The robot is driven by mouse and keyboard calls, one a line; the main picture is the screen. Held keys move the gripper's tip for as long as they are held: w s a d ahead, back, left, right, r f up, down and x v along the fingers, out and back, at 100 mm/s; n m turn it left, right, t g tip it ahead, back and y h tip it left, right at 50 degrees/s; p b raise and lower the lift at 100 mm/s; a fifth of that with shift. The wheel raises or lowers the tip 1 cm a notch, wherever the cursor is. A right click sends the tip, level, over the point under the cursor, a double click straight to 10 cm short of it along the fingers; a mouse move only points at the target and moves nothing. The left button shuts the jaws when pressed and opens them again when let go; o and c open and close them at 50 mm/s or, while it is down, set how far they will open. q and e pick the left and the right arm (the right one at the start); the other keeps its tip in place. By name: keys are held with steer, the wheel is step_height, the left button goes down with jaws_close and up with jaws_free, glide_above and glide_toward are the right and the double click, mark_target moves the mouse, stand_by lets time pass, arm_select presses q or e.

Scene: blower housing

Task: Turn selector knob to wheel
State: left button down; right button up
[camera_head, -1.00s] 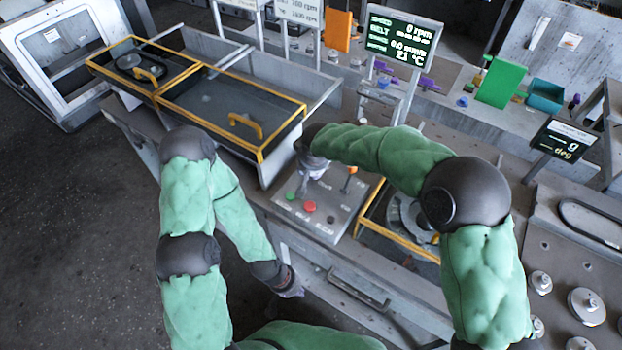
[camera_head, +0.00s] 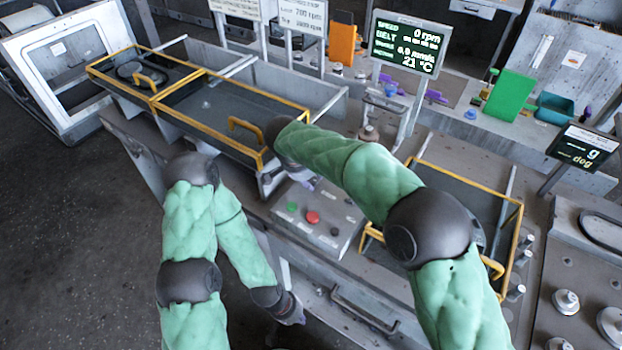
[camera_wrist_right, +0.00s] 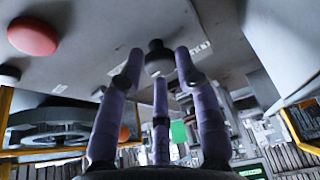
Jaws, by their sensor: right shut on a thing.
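The grey control panel (camera_head: 335,247) carries a green button (camera_head: 292,207) and a red button (camera_head: 313,217). My right gripper (camera_head: 303,181) is at the panel's far left part, largely hidden behind my right wrist. In the right wrist view, my right gripper's fingers (camera_wrist_right: 160,66) are closed around the selector knob (camera_wrist_right: 157,58), which is dark with a lighter rounded part. The knob's pointer and its marking cannot be read. My left gripper (camera_head: 293,313) hangs low in front of the bench, away from the panel; its fingers are too small to judge.
The red button (camera_wrist_right: 33,36) is near the right gripper in the wrist view. Yellow-framed covers stand left (camera_head: 215,130) and right (camera_head: 518,230) of the panel. A display (camera_head: 408,43) reads 0 rpm. A handle bar (camera_head: 362,313) runs along the bench front.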

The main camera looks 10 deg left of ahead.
steer(key=shift+w+a+m+h, duration=0.15)
steer(key=shift+m+h, duration=0.25)
steer(key=shift+m, duration=0.7)
steer(key=shift+g, duration=0.3)
steer(key=o, duration=1.1)
steer(key=shift+w, duration=0.1)
steer(key=shift+r, duration=0.1)
steer(key=v, duration=1.2)
